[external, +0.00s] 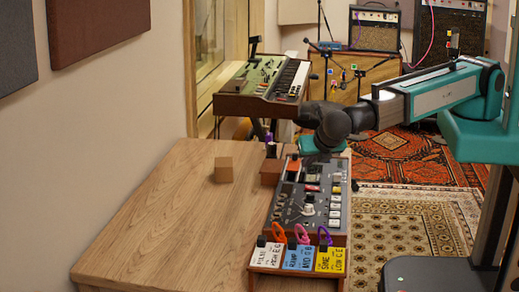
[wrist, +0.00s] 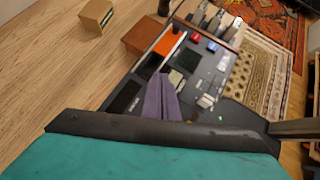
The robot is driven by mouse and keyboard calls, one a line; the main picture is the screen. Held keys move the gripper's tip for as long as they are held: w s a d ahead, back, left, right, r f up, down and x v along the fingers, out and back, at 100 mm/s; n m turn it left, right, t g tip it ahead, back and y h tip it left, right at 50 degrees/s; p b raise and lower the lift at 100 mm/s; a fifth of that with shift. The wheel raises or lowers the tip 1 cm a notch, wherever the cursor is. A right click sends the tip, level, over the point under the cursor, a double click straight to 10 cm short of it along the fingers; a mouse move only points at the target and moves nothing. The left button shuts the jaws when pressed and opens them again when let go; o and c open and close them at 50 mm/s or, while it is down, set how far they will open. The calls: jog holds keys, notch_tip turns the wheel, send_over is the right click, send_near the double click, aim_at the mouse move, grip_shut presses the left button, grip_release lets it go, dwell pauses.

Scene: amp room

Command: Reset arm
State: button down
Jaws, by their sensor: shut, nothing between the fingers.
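My gripper (wrist: 162,90) shows in the wrist view as two grey-purple fingers, close together with nothing between them. It hangs over the dark control panel (wrist: 195,72) of a device on the table. In the external view my arm reaches in from the right, and the teal gripper body (external: 322,139) is above the far end of this device (external: 308,210). The fingers are hard to make out there. I cannot tell how high they are above the panel.
A green keyboard (external: 262,88) stands behind. The table's left part is clear; patterned rugs (external: 400,220) lie to the right.

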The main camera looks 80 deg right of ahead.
jog(key=shift+v, duration=0.8)
